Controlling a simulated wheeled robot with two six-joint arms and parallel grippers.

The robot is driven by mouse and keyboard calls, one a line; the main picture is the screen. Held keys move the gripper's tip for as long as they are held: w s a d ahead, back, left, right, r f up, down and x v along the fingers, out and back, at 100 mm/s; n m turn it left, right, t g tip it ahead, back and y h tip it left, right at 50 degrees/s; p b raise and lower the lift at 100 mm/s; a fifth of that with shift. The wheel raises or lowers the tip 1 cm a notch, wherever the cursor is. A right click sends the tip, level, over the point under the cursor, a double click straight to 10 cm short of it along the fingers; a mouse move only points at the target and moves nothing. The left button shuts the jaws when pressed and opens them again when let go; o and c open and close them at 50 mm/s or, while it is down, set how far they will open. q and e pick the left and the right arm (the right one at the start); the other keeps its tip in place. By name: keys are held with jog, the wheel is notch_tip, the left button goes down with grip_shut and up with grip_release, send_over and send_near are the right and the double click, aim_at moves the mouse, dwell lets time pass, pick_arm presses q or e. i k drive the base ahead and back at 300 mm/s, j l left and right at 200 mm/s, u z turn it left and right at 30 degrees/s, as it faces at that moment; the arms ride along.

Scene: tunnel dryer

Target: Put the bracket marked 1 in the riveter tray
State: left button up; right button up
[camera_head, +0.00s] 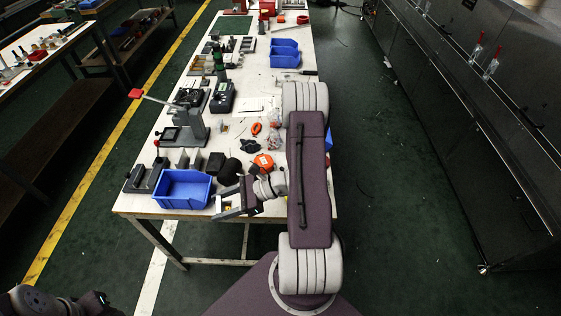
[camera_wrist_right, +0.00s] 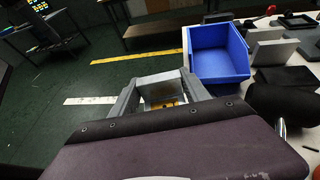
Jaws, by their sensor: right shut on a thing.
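My right gripper (camera_head: 228,206) is at the front edge of the bench, just right of an open blue bin (camera_head: 170,201). It is shut on a small metal bracket with a yellow patch, which shows between the fingers in the right wrist view (camera_wrist_right: 163,101). I cannot read a number on it. The blue bin also shows in the right wrist view (camera_wrist_right: 218,70), just beyond the fingers, and looks empty. A grey lever press with a red knob (camera_head: 193,122) stands behind the bin. I cannot tell which tray is the riveter's. My left gripper's fingers do not show.
Grey upright blocks, a black cylinder (camera_head: 229,171) and an orange item (camera_head: 263,161) lie close behind my right gripper. Two more blue bins (camera_head: 285,60) stand farther back. My right arm covers the bench's right side. The floor left of the bench is clear.

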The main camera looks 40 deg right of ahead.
aim_at(169, 134)
jog(key=i+j+z, duration=0.3)
jog(key=j, duration=0.3)
jog(key=i+j+z, duration=0.15)
jog(key=j+z, duration=0.15)
jog(key=j, duration=0.3)
jog(key=i+j+z, duration=0.1)
jog(key=j+z, duration=0.25)
jog(key=j, duration=0.35)
jog(key=j+z, duration=0.3)
jog(key=j, duration=0.4)
jog(key=i+j+z, duration=0.95)
jog(key=k+l, duration=0.05)
jog(key=l, duration=0.05)
